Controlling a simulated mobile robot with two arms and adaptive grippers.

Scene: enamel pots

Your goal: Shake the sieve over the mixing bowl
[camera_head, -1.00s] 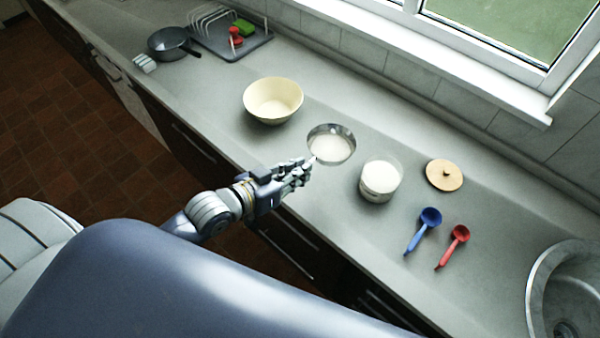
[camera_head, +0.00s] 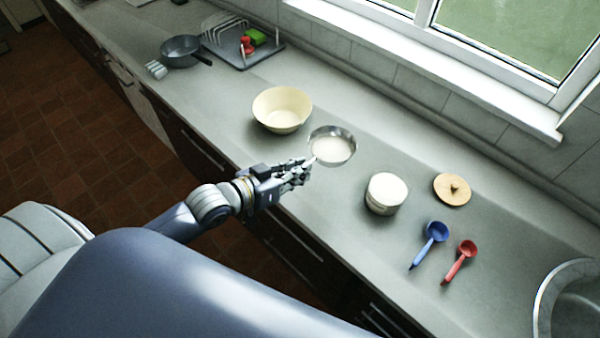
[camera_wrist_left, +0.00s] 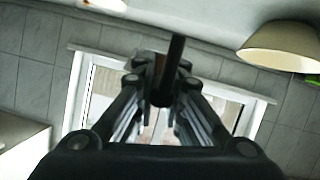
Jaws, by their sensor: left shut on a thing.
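The sieve (camera_head: 333,146) is a round metal pan with white powder in it. My left gripper (camera_head: 302,171) is shut on its handle and holds it level or nearly so, apparently above the counter. The cream mixing bowl (camera_head: 282,109) stands on the counter just left of and behind the sieve, which is beside it, not over it. The bowl also shows upside down at the upper right of the left wrist view (camera_wrist_left: 282,48). There a dark rod, likely the handle, stands between the fingers (camera_wrist_left: 163,95). My right gripper is not in view.
A jar of white powder (camera_head: 386,194) stands right of the sieve, with a wooden lid (camera_head: 452,189) behind it. A blue scoop (camera_head: 432,240) and a red scoop (camera_head: 461,258) lie nearer. A pan (camera_head: 182,51) and a dish rack (camera_head: 232,35) are far left.

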